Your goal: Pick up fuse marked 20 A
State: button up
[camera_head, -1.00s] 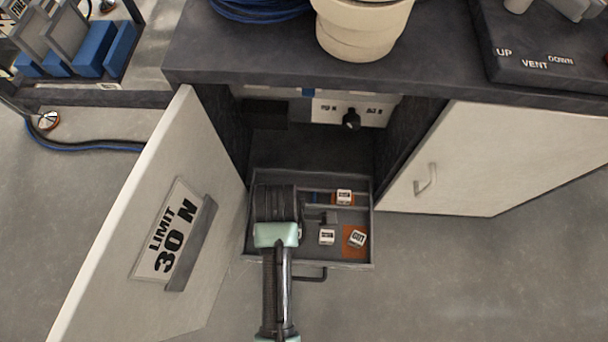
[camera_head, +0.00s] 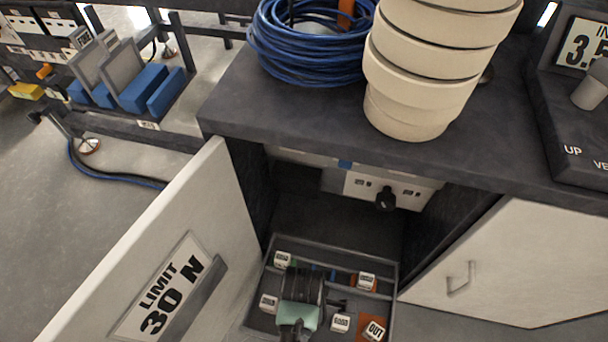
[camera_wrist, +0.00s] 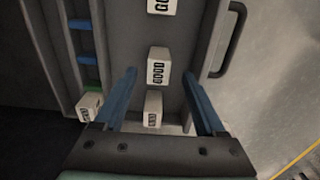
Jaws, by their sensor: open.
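Several small white blocks with printed labels lie in an open grey drawer (camera_head: 392,308). A third block (camera_wrist: 89,107) lies left, outside the fingers. In the head view, a block on an orange patch (camera_head: 374,330) reads OUT. I can read no 20 A marking. My gripper (camera_wrist: 159,75) is open with blue fingers pointing into the drawer. In the head view its fingers are hidden.
The drawer is inside a cabinet with an open left door (camera_head: 150,260) marked LIMIT 30 N and a right door (camera_head: 510,265). Stacked cream pots (camera_head: 425,75) and a blue cable coil (camera_head: 305,45) stand on the top. Drawer dividers lie close to the gripper.

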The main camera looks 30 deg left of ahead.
notch_tip(320, 180, down, 4)
jog(key=shift+w+r+b, duration=0.1)
jog(key=shift+r+b, duration=0.05)
jog(key=shift+b, duration=0.65)
jog(key=shift+r, duration=0.1)
grip_shut()
